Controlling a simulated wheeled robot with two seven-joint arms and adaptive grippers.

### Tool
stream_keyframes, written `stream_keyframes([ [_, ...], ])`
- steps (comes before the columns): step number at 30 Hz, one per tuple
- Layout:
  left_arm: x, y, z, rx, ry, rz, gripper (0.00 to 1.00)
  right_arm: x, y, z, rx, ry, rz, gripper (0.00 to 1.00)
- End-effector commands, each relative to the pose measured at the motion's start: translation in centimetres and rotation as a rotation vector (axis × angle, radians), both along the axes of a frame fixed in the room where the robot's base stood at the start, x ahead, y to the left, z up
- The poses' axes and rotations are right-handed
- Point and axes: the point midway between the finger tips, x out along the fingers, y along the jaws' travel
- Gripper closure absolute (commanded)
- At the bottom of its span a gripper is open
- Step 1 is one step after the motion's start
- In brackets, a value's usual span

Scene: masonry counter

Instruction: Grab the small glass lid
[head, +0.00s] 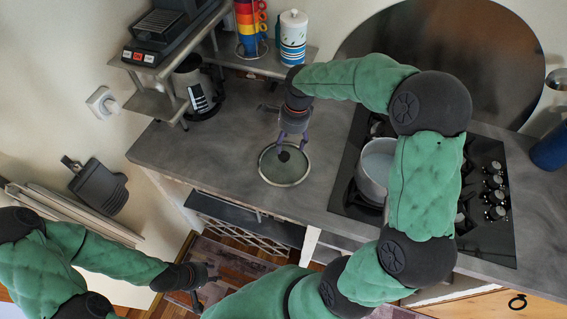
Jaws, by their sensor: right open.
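The small glass lid (284,176) lies flat on the grey counter, left of the stove. It is round and clear with a pale metal rim and a dark knob in its middle. My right gripper (290,146) is open, pointing down with its fingertips over or close to the knob. I cannot tell whether the fingers touch the knob. My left gripper (205,286) is low at the bottom of the view, in front of the counter and away from the lid. Its fingers are too small and dark to read.
A metal pot (372,172) stands on the black stove (343,196), partly hidden by my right arm. A metal shelf (262,66) holds stacked colourful cups (251,22) and a striped canister (293,38). The counter (215,150) left of the lid is clear.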

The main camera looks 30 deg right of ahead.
Motion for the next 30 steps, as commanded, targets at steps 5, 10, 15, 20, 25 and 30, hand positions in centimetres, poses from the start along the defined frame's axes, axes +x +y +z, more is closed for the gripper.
stream_keyframes([
  [5, 0.0, 0.0, -0.3, 0.0, -0.001, 0.0, 0.6, 0.0, 0.2, -1.3, 0.0, 0.001, 0.0, 0.34],
  [10, 0.0, 0.0, -0.6, 0.0, -0.001, 0.0, 0.6, 0.1, 0.5, -2.3, 0.001, 0.002, 0.001, 0.34],
  [15, 0.0, 0.0, -1.3, 0.0, -0.001, 0.0, 0.6, 0.3, 1.2, -4.6, 0.002, 0.003, 0.0, 0.34],
  [20, 0.0, 0.0, -1.6, 0.0, 0.0, 0.0, 0.6, 0.3, 1.3, -6.3, 0.001, 0.002, 0.0, 0.34],
  [25, 0.0, 0.0, -1.6, 0.0, 0.0, 0.0, 0.6, 0.4, 1.3, -6.3, 0.001, -0.001, 0.0, 0.34],
  [30, 0.0, 0.0, -1.6, 0.0, 0.0, 0.0, 0.6, 0.4, 1.4, -6.3, 0.001, 0.0, 0.0, 0.65],
])
